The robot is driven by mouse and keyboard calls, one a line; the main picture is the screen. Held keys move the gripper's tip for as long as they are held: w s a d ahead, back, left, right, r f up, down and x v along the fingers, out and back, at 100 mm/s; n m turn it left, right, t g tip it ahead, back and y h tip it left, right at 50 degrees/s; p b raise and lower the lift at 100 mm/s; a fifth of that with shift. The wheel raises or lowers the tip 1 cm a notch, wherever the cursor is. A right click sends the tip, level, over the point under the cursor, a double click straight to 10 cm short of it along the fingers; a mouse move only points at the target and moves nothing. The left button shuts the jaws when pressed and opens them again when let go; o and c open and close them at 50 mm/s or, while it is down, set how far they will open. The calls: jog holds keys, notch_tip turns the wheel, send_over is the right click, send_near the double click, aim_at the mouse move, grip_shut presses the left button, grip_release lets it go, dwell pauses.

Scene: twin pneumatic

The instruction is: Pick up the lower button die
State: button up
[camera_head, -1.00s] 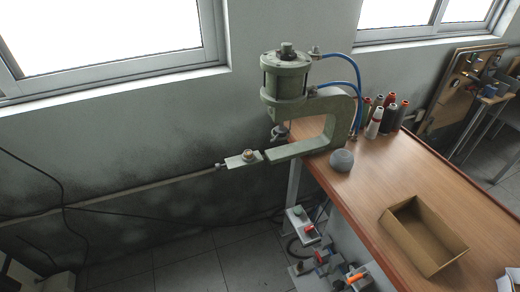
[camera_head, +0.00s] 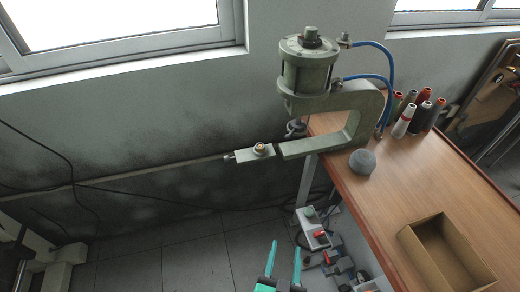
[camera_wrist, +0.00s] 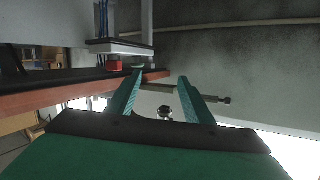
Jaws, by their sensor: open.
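The lower button die (camera_head: 260,148) looks like a small brass-coloured round piece. It sits on a pale metal plate (camera_head: 249,155) at the free end of the green press's lower arm (camera_head: 310,143). My gripper (camera_head: 286,246) has teal fingers pointing up at the bottom of the head view, below and slightly right of the die in the picture. The fingers are apart with nothing between them. In the wrist view my gripper (camera_wrist: 160,76) is also open and empty. I cannot make out the die surely there.
The green press (camera_head: 305,70) with blue hoses stands at the wooden table's (camera_head: 410,160) corner. A grey ball (camera_head: 362,162), several thread spools (camera_head: 415,115) and an open cardboard box (camera_head: 445,255) are on the table. Pedals (camera_head: 312,235) stand below. Left of the press is open floor.

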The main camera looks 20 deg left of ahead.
jog(key=w+a+r+n+y, duration=0.1)
jog(key=w+a+r+y, duration=0.15)
jog(key=w, duration=0.25)
jog(key=w+a+r+n+y, duration=0.1)
jog(key=w+a+r+n, duration=0.1)
jog(key=w+r, duration=0.25)
jog(key=n+g+y, duration=0.2)
jog(key=n+y, duration=0.2)
send_near(262, 158)
notch_tip(262, 158, up, 3)
jog(key=shift+x, duration=5)
jog(key=shift+r, duration=0.15)
jog(key=shift+c, duration=0.4)
jog(key=c, duration=1)
grip_shut()
jog(key=shift+r, duration=0.2)
